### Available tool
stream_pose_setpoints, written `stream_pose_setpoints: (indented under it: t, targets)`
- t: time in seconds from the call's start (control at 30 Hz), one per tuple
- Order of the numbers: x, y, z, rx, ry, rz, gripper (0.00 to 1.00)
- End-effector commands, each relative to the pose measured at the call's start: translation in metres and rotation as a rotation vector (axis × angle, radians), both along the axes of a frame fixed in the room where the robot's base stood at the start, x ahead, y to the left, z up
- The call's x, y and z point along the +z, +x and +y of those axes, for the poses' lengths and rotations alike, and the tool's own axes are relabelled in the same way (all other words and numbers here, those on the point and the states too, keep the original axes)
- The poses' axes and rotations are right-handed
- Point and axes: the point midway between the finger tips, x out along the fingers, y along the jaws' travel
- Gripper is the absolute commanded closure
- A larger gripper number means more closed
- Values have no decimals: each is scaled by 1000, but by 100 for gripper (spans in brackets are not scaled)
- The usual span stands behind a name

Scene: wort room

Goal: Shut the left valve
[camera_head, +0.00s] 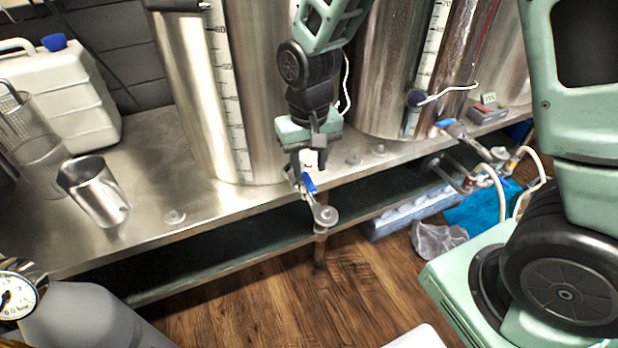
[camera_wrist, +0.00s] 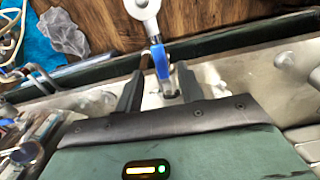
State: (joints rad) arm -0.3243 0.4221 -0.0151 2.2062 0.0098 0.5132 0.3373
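The left valve (camera_head: 322,208) sticks out from the base of the left steel tank, over the bench's front edge. Its blue lever (camera_head: 309,184) appears roughly in line with the valve's outlet. My gripper (camera_head: 308,160) is directly above and behind the lever, pointing down at it. In the wrist view the blue lever (camera_wrist: 160,62) lies between the two dark fingers of my gripper (camera_wrist: 158,85), with gaps on both sides. The gripper looks open. The lever's inner end and the valve's joint to the tank are partly hidden by the gripper.
Another blue-handled valve (camera_head: 450,127) sits on the tank to the right. A steel cup (camera_head: 92,190) and a white canister (camera_head: 60,100) stand on the bench's left. A gas cylinder (camera_head: 85,315) stands at lower left. Wooden floor (camera_head: 270,300) is clear in front.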

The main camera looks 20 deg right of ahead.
Motion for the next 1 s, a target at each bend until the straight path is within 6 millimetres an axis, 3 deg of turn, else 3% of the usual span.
stream_pose_setpoints:
  t: [0.03, 0.2, 0.57, 0.6, 0.73, 1.0]
  targets:
    - [-11, -1, 0, 0, -1, 3, 62]
    - [-27, 0, 0, 0, 0, 1, 62]
    - [-32, 0, 0, 0, 0, 0, 62]
    - [-32, 0, 0, 0, 0, 0, 65]
    - [-32, 0, 0, 0, 0, 0, 100]
    - [-31, 0, 1, -10, 0, 0, 100]
